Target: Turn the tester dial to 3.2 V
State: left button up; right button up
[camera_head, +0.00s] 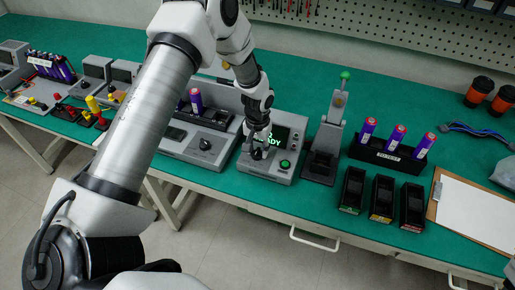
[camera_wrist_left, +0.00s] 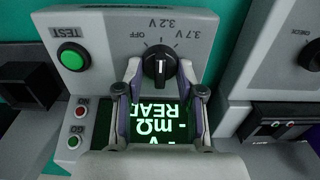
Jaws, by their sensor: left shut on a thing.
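The grey tester (camera_head: 283,177) stands near the front of the bench. Its lit screen reads READY in green, upside down in the left wrist view (camera_wrist_left: 165,122). The black dial (camera_wrist_left: 160,67) carries a white line that runs straight up and down in that view, in line with the 3.2 V label; OFF and 3.7 V are to either side. My left gripper (camera_head: 260,153) is at the dial, and in the left wrist view its fingers (camera_wrist_left: 158,78) are shut on the dial's two sides. The dial is mostly hidden in the head view. My right gripper is out of view.
A green TEST button (camera_wrist_left: 72,57) is beside the dial. A grey unit with a knob (camera_head: 205,145) stands left of the tester, and a lever press (camera_head: 322,160) stands right. Purple cells in a black rack (camera_head: 390,155), dark bins (camera_head: 382,198) and a clipboard (camera_head: 475,212) lie further right.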

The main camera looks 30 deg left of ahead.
aim_at(258, 149)
pick_arm(q)
jog(key=o, duration=1.1)
jog(key=shift+f, duration=0.15)
jog(key=shift+o, duration=0.2)
notch_tip(258, 149, up, 12)
